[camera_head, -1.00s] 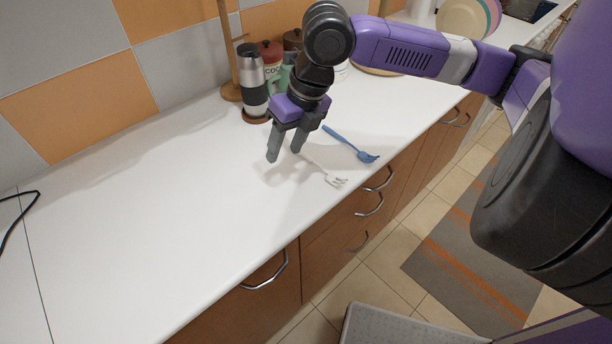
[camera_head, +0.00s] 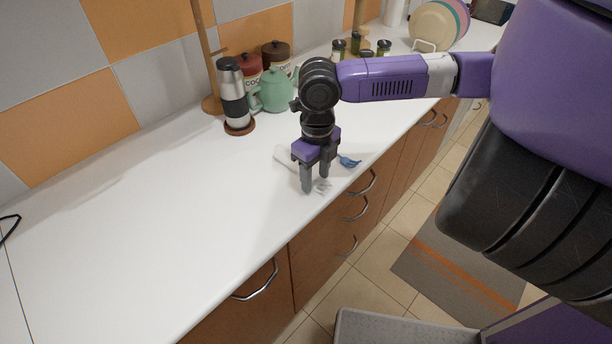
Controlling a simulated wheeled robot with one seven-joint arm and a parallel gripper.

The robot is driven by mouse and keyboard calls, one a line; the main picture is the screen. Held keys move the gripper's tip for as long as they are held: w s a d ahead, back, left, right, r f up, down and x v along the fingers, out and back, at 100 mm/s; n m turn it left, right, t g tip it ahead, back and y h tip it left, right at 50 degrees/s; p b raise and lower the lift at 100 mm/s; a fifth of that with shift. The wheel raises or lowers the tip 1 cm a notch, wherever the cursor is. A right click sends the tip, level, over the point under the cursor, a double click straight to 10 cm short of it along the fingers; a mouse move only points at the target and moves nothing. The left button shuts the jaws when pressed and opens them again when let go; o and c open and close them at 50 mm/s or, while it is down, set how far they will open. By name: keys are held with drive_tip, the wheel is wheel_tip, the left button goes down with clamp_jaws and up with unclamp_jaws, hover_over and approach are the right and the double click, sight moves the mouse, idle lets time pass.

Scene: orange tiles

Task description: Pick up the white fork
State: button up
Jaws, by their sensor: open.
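The white fork lies on the white counter near its front edge. Only its pronged end (camera_head: 323,186) shows clearly, just right of my fingertips; the rest is hidden behind my gripper or blends into the counter. My gripper (camera_head: 315,186) points down over the fork with its fingers apart. I cannot tell whether the fingers touch the fork or the counter. A blue fork-like utensil (camera_head: 349,161) lies just behind and to the right, partly hidden by my gripper.
A steel and black flask (camera_head: 233,95) stands on a round coaster behind my gripper, beside a green teapot (camera_head: 272,91) and red and brown canisters. A plate rack (camera_head: 433,28) stands farther back. The counter (camera_head: 150,220) at left is clear. Drawer handles line the front.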

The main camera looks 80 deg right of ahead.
drive_tip(key=shift+f, duration=0.2)
clamp_jaws()
drive_tip(key=shift+r, duration=0.15)
wheel_tip(320, 180, up, 20)
idle(0.6)
drive_tip(key=shift+s, duration=0.1)
